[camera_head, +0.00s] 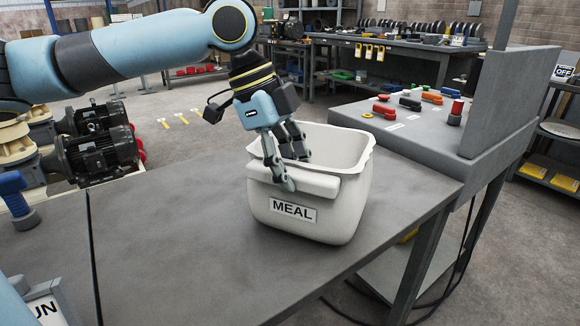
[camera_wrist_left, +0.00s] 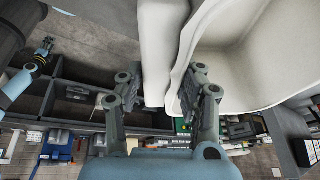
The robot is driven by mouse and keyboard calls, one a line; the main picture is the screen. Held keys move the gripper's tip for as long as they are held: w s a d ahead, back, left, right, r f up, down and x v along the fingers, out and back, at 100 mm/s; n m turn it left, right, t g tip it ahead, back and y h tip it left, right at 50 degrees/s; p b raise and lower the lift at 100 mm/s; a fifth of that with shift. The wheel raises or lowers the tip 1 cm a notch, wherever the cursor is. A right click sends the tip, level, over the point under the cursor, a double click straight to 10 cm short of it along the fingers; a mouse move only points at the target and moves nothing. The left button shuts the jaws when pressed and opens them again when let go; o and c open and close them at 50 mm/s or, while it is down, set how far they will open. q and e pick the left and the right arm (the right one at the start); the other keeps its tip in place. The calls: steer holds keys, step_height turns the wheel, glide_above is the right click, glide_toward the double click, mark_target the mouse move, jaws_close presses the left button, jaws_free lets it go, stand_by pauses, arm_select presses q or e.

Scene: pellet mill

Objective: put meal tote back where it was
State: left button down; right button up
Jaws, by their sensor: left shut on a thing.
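The meal tote (camera_head: 310,218) is a white, open-topped tub with a MEAL label on its front. It is upright over the right part of the grey table (camera_head: 190,245), near the table's edge. I cannot tell if its base touches the surface. My left gripper (camera_head: 294,168) is shut on the tote's rim, from above. The left wrist view shows its two fingers on either side of the white wall (camera_wrist_left: 176,88). The tote's inside looks empty where it shows. My right gripper (camera_wrist_left: 47,45) shows small at the left of the wrist view.
A grey control panel (camera_head: 415,135) with colored switches and a red button stands close behind and right of the tote. A blue-handled thing (camera_head: 15,195) stands at the left. Motors (camera_head: 98,150) sit behind it.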

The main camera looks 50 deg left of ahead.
arm_select(q)
steer(key=shift+f+b, duration=0.3)
steer(key=shift+f, duration=0.45)
jaws_free()
stand_by(0.8)
stand_by(0.3)
steer(key=shift+p+v, duration=0.8)
steer(key=shift+p, duration=0.45)
steer(key=p+v, duration=0.3)
steer(key=p, duration=0.2)
steer(key=shift+r, duration=0.3)
steer(key=shift+p+v, duration=1.9)
steer(key=shift+p, duration=1.35)
